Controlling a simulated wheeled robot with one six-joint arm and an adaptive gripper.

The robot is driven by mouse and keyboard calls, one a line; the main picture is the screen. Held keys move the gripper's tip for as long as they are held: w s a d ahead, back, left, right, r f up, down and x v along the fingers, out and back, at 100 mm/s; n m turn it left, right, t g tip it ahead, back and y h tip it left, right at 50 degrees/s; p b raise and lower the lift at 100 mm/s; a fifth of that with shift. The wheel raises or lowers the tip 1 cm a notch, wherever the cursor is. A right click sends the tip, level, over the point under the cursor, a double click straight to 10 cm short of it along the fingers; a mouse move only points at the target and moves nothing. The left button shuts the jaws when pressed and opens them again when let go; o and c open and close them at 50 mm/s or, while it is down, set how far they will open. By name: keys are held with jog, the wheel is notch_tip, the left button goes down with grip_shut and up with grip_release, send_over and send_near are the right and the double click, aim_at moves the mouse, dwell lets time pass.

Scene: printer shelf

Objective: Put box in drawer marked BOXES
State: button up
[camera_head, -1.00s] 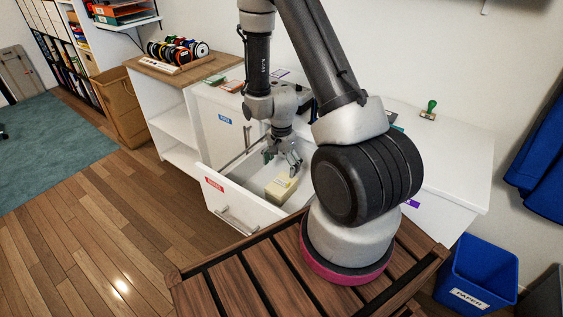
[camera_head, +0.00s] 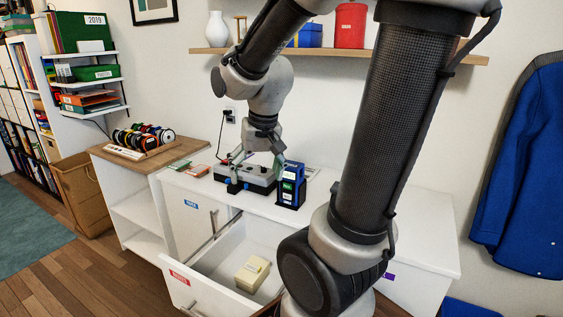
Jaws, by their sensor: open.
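A small cream-yellow box (camera_head: 252,273) lies on the floor of the open white drawer (camera_head: 218,277). The drawer has a red label (camera_head: 179,278) on its front, too small to read. My gripper (camera_head: 256,174) is open and empty, up above the drawer and apart from the box. Its fingers show in front of or over the black and grey device on the counter; I cannot tell whether they touch it.
The black and grey device (camera_head: 245,179) and a blue-black stand (camera_head: 291,186) are on the white counter. A blue-labelled door (camera_head: 192,222) is left of the drawer. A wall shelf (camera_head: 375,54) holds a red canister (camera_head: 350,25). A blue coat (camera_head: 525,180) hangs at right.

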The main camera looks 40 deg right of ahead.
jog(key=s+r+n+t, duration=0.1)
jog(key=s+r+n, duration=0.3)
jog(key=s, duration=0.6)
jog(key=v, duration=0.2)
jog(key=shift+a+r, duration=0.3)
jog(key=shift+r, duration=0.1)
